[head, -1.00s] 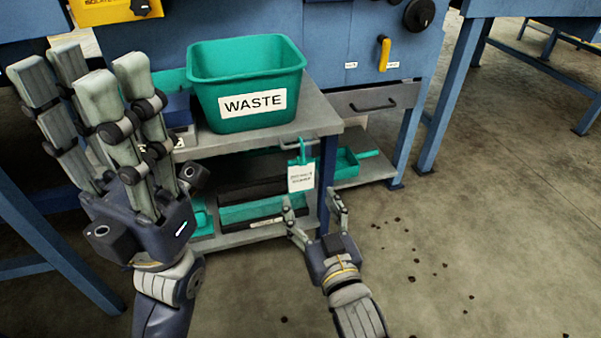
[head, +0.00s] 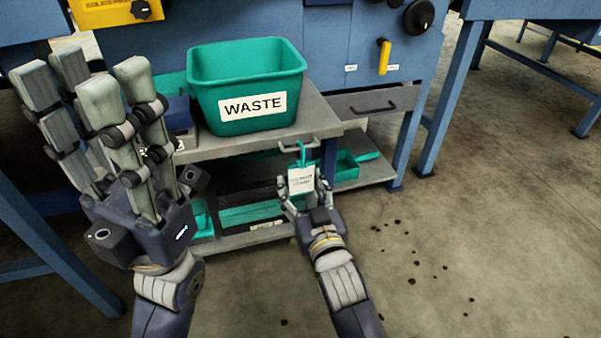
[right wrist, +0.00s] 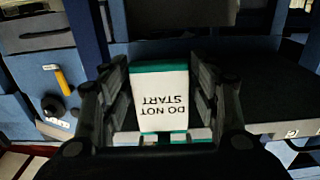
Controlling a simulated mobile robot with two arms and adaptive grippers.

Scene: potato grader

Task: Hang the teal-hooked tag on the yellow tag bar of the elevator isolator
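The tag (head: 301,181) is a white card with a teal hook (head: 301,153). It hangs below the grey handle at the front right of the cart. In the right wrist view the card (right wrist: 160,98) reads "DO NOT START", upside down. My right gripper (head: 304,186) is open, with fingers on both sides of the card; narrow gaps seem to show beside it. My left gripper (head: 82,82) is open and empty, fingers up, at the left. A yellow isolator plate (head: 100,14) with a black knob is cut off at the top left; its tag bar cannot be made out.
A teal WASTE bin (head: 247,92) stands on the grey cart top (head: 318,112). Teal trays (head: 250,213) lie on the shelf below. A yellow lever (head: 384,57) is on the blue machine behind.

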